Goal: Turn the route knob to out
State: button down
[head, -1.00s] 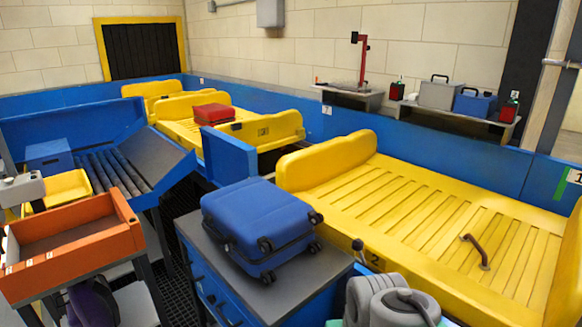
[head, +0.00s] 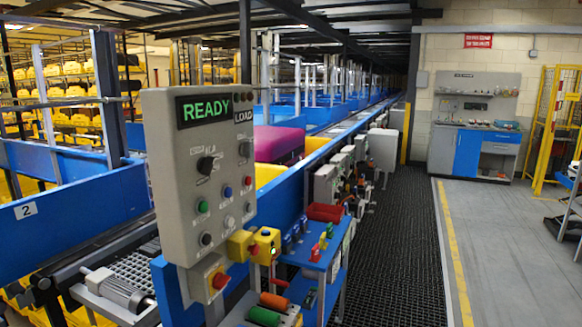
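My gripper is not in view.
A magenta case (head: 280,144) lies on the conveyor behind. The grey floor (head: 500,260) at right is clear.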

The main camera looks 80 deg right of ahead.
aim_at(205, 166)
jog(key=u, duration=0.7)
jog(key=k, duration=0.55)
jog(key=z, duration=1.1)
